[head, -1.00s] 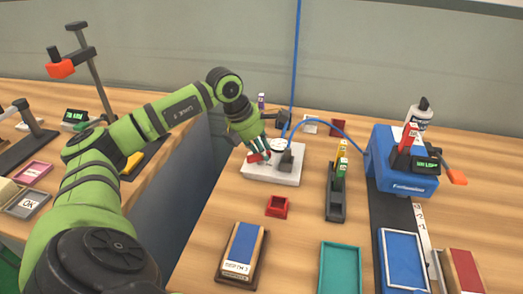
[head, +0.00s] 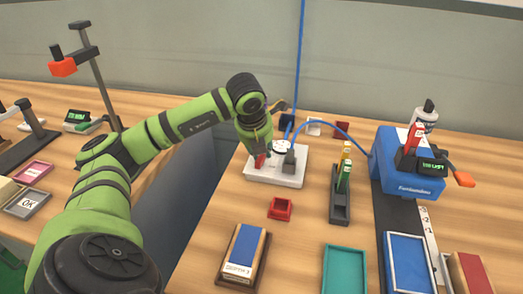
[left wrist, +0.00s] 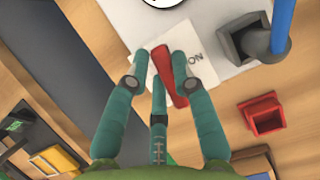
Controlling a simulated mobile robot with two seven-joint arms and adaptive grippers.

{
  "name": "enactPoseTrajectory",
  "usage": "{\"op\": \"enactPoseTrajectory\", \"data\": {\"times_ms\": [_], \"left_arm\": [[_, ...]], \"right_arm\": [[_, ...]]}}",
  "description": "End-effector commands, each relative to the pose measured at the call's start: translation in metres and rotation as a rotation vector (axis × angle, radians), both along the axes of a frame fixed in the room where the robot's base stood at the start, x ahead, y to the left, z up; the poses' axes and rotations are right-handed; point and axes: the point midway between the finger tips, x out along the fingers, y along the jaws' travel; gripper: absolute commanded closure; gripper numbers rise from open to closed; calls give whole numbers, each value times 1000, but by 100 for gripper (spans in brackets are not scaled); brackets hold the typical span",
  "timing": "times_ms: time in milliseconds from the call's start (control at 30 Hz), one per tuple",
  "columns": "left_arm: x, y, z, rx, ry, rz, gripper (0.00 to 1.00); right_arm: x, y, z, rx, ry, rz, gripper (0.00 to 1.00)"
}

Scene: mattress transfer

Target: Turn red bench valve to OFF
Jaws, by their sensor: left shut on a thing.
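The red bench valve handle (head: 261,160) sits on the left part of a white base plate (head: 290,181) on the bench. In the left wrist view the red handle (left wrist: 169,77) lies slightly tilted between my green fingers, over a white label (left wrist: 196,58) reading "ON". Any OFF mark is hidden or out of view. My left gripper (head: 260,150) is shut on the handle; it also shows in the left wrist view (left wrist: 161,62). My right gripper is not in view.
A round white gauge (head: 281,146) and a grey fitting (head: 290,160) with a blue hose stand beside the valve. A small red tray (head: 280,209) lies in front. A dark rack (head: 340,200) and a blue machine (head: 400,176) are to the right.

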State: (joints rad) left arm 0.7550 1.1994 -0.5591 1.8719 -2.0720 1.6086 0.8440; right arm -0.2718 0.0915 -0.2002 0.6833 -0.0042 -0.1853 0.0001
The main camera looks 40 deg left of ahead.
Motion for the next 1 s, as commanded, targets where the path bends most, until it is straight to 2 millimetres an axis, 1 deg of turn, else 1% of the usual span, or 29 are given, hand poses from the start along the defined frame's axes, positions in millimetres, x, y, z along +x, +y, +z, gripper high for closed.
{"op": "enactPoseTrajectory", "data": {"times_ms": [300,500,800,833,867,900,1000], "left_arm": [[-1,0,0,-2,1,109,100],[-1,0,0,-1,3,126,100],[-1,0,0,-2,3,127,100],[-1,0,0,-2,3,127,71],[-1,0,0,-2,3,127,59],[-1,0,0,-2,2,127,51],[-1,1,0,-2,2,126,51]], "right_arm": [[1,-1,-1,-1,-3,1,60],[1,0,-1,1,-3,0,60],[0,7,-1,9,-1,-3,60],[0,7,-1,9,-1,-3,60],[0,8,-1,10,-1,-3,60],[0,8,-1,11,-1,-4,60],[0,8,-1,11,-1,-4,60]]}}
